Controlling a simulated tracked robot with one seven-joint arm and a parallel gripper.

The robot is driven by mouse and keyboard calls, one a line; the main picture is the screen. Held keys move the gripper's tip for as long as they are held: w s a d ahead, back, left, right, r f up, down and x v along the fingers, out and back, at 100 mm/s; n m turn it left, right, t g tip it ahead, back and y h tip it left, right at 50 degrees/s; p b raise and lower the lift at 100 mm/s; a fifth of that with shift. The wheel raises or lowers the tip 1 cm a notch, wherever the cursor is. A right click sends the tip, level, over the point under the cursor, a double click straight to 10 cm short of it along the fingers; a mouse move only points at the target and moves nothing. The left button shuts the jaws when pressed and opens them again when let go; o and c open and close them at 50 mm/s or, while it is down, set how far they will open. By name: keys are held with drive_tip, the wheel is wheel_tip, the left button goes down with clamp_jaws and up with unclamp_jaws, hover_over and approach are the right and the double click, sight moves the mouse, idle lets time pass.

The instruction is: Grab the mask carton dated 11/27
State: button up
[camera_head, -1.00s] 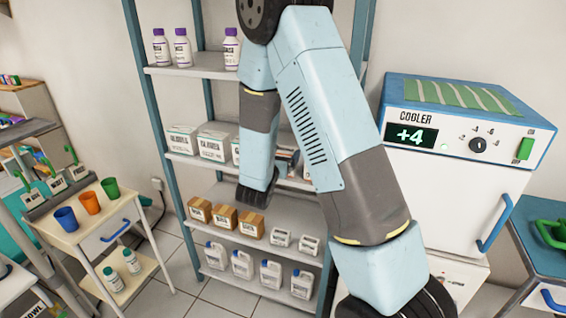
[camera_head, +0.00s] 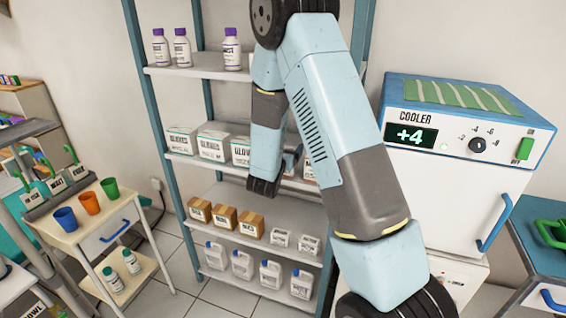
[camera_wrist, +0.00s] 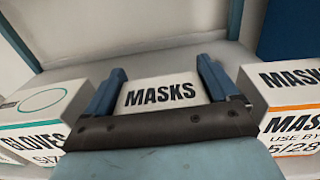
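A white carton marked MASKS (camera_wrist: 160,92) is in the middle of the wrist view, standing on a shelf. My gripper (camera_wrist: 160,72) is open, with one blue finger at each side of this carton; I cannot tell whether they touch it. The lower front of the carton, where a date could be, is hidden behind my gripper. A second MASKS carton (camera_wrist: 292,125) with an orange stripe stands to the right and reads USE BY 5/28. In the head view my arm hides most of my gripper and the middle carton.
A GLOVES carton (camera_wrist: 42,115) stands close on the left in the wrist view. More white cartons (camera_head: 213,145) share the middle shelf in the head view. Small brown boxes (camera_head: 224,217) and jugs (camera_head: 243,265) are on shelves below. A cooler (camera_head: 455,150) stands at the right.

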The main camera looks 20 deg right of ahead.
drive_tip(key=c, duration=0.5)
drive_tip(key=shift+r, duration=0.1)
drive_tip(key=shift+c, duration=0.2)
